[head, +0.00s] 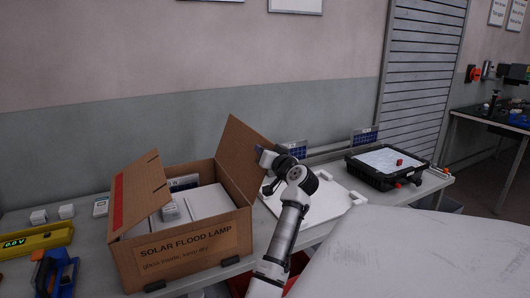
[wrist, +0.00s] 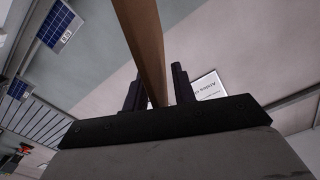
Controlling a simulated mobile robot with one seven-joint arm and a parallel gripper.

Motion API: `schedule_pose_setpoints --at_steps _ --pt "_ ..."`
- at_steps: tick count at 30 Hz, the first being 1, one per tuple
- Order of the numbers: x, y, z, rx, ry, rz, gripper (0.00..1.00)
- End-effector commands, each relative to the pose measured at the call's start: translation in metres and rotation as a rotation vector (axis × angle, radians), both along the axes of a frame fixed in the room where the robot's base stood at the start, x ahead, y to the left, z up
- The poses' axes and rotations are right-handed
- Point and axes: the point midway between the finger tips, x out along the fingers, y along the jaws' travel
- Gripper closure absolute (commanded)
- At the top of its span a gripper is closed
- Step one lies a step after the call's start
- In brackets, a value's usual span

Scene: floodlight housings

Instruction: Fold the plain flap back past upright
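An open cardboard box (head: 190,262) marked "SOLAR FLOOD LAMP" stands on the workbench. A second flap (head: 143,188), near a red stripe, is at the left and slopes over the opening. My gripper (head: 266,160) is at the plain flap's right edge. In the wrist view the flap (wrist: 148,45) runs between the two fingers of my gripper (wrist: 158,88). The fingers are apart, with a narrow gap on each side of the flap.
White cartons (head: 207,202) fill the box. A white board (head: 325,205) lies right of it, and a black case (head: 387,165) stands farther right. A yellow meter (head: 35,240) and a blue tool (head: 55,272) lie left. A pale surface (head: 420,250) fills the lower right.

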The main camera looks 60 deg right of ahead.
Motion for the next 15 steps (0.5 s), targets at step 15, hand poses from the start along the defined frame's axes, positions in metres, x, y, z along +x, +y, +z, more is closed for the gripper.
schedule_pose_setpoints --at_steps 15 --pt "-0.046 0.027 -0.004 -0.004 -0.001 -0.003 0.74"
